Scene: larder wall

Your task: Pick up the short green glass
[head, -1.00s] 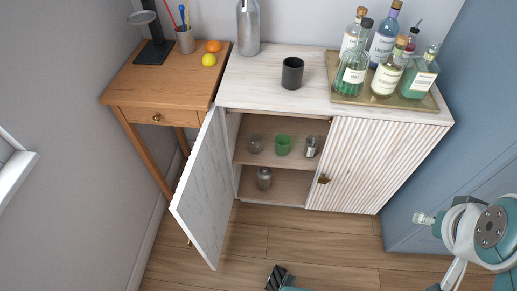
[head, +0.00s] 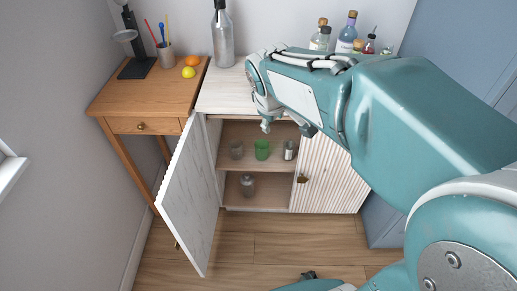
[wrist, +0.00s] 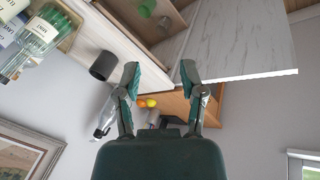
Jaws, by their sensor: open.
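The short green glass (head: 262,150) stands upright on the upper shelf inside the open cabinet, between two other vessels. It also shows in the wrist view (wrist: 147,8), at the top edge and partly cut off. My gripper (head: 287,129) is in front of the cabinet, near the top of its opening, apart from the glass. In the wrist view my gripper (wrist: 160,71) has its two fingers spread, with nothing held between them.
A clear glass (head: 237,150) and a shiny cup (head: 289,150) flank the green glass. A jar (head: 247,186) is on the lower shelf. The open white door (head: 188,205) bounds the left side.

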